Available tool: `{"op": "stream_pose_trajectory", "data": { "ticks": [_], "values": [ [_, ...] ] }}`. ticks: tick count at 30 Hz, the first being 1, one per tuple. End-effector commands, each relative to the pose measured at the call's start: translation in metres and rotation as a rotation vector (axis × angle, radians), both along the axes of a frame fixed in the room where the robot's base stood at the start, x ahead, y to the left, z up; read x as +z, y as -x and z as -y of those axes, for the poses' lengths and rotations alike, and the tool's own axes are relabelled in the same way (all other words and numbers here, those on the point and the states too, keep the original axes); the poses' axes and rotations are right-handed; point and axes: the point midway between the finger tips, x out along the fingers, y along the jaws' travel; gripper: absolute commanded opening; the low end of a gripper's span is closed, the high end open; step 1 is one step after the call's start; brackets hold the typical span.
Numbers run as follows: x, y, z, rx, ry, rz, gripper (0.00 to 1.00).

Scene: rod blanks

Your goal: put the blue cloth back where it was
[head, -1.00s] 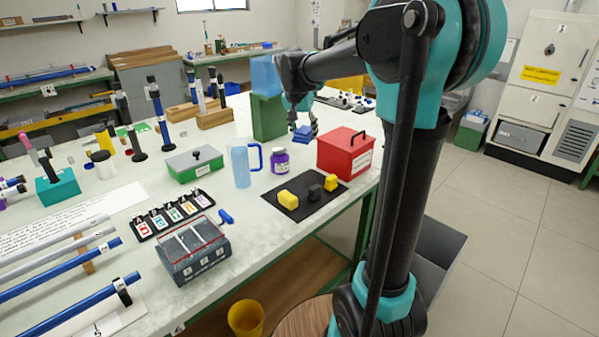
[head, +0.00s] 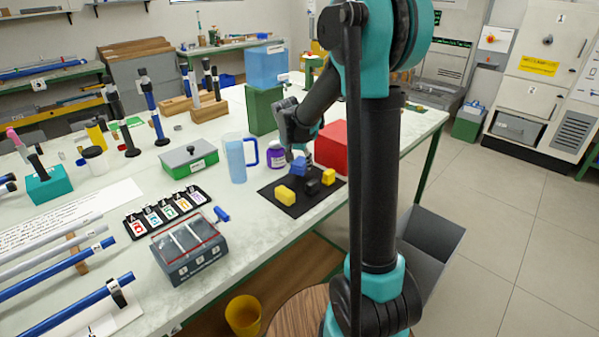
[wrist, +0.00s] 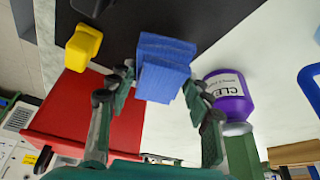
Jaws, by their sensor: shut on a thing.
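My gripper (head: 299,156) is shut on the folded blue cloth (head: 299,167), which hangs over the back part of the black mat (head: 282,204). In the wrist view the cloth (wrist: 165,66) sits between the two fingertips (wrist: 160,82), overlapping the edge of the mat (wrist: 190,18). I cannot tell whether it touches the mat. On the mat lie a yellow piece (head: 285,194) at the front left, a dark piece (head: 313,187) and a second yellow piece (head: 328,177) at the right.
A red box (head: 333,146) stands close behind and right of the gripper. A purple jar (head: 276,156) is just left, with a clear blue pitcher (head: 235,158) beyond it. A grey compartment box (head: 190,248) stands nearer the front. The mat's front right is bare.

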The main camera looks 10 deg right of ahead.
Motion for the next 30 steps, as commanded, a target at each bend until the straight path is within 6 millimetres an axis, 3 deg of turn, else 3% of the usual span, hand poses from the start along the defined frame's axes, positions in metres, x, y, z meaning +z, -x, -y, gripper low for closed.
{"op": "stream_pose_trajectory", "data": {
  "ticks": [10,22,23,27,30],
  "values": [
    [-0.038,0.0,0.0,0.0,0.0,0.0,0.23],
    [-0.043,0.0,0.0,0.0,0.0,0.0,0.23],
    [-0.042,0.0,0.0,0.0,0.0,0.0,0.53],
    [-0.042,0.0,0.0,0.0,0.0,0.0,0.7],
    [-0.042,0.0,0.0,0.0,0.0,0.0,0.7]
  ]
}}
